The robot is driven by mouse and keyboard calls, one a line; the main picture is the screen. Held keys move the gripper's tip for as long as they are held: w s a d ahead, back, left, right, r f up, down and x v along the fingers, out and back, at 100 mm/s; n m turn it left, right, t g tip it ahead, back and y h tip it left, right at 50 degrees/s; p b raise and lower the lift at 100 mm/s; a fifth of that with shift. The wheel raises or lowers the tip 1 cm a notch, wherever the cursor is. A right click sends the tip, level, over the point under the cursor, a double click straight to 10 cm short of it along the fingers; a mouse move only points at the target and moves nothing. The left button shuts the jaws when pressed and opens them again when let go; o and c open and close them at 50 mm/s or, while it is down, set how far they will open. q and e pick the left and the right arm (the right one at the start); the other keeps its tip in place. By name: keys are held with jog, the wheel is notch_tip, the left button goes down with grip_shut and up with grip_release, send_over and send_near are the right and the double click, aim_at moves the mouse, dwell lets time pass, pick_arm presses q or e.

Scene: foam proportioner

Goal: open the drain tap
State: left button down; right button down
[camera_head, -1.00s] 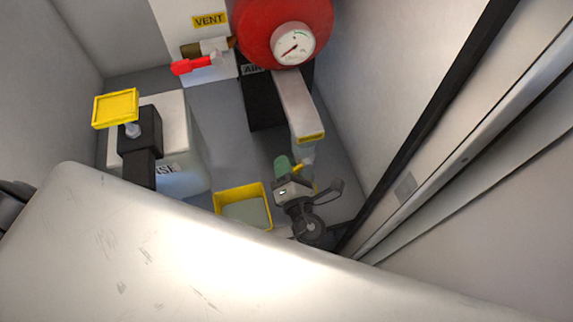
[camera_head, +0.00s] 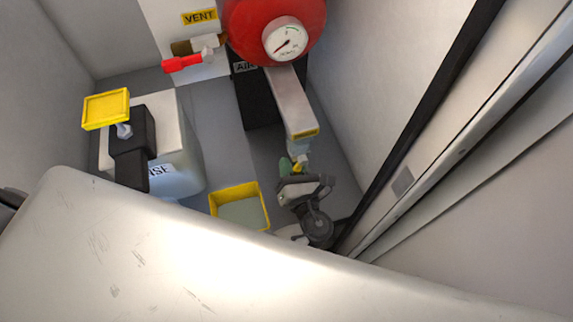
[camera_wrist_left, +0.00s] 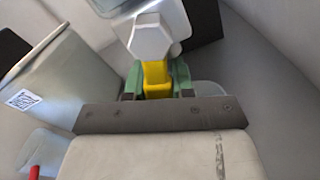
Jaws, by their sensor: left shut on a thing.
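The drain tap shows a short yellow lever (camera_head: 299,166) below the grey-white outlet (camera_head: 299,148) at the end of the light metal channel. In the left wrist view the yellow lever (camera_wrist_left: 157,80) hangs below a grey hexagonal nut (camera_wrist_left: 150,38). My left gripper (camera_head: 293,166) is at the lever, in the lower right of the head view. In the left wrist view its green fingers (camera_wrist_left: 158,79) are shut on the lever, one on each side. The lever's lower end is hidden by the gripper. My right gripper is not in view.
A yellow-rimmed tray (camera_head: 212,204) stands left of my gripper. A red tank with a gauge (camera_head: 287,41) is above. A red-handled vent valve (camera_head: 183,63) and a pale container with a yellow lid (camera_head: 106,108) are left. A wall (camera_head: 375,90) is close on the right.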

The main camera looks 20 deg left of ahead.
pick_arm(q)
jog(key=shift+w+d+f+n+b, duration=0.1)
jog(key=shift+w+d+n+b, duration=0.25)
jog(key=shift+n, duration=0.6)
jog(key=shift+w+d+f+n+b, duration=0.1)
jog(key=shift+d+n+b, duration=0.25)
jog(key=shift+n, duration=0.6)
jog(key=c, duration=1)
grip_release()
jog(key=shift+o, duration=0.2)
jog(key=shift+d, duration=0.1)
jog(key=v, duration=1)
jog(key=shift+s+d+b, duration=0.25)
jog(key=shift+s+b, duration=0.05)
jog(key=shift+b, duration=0.1)
